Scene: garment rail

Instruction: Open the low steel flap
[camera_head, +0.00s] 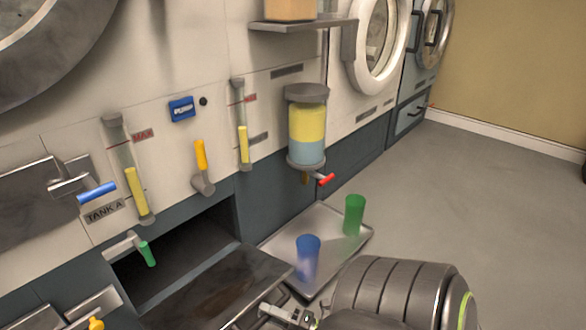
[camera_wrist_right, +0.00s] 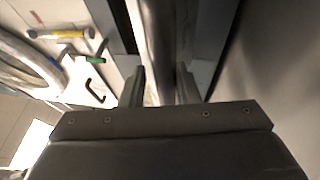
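The low steel flap (camera_head: 222,290) is swung down and outward at the bottom of the machine front. The dark opening (camera_head: 180,254) behind it shows. My right gripper (camera_head: 286,314) is at the flap's outer right corner, partly cut off by the picture's lower edge. In the right wrist view its two fingers (camera_wrist_right: 160,88) stand apart, with a steel edge (camera_wrist_right: 156,45) running between them. I cannot tell whether either finger touches it. My left gripper is not in view.
A steel tray (camera_head: 272,250) with a blue cup (camera_head: 307,256) and a green cup (camera_head: 354,214) lies right of the flap. A dispenser (camera_head: 307,128) with a red tap hangs above. A green handle (camera_head: 147,253) sits left of the opening. Floor at right is clear.

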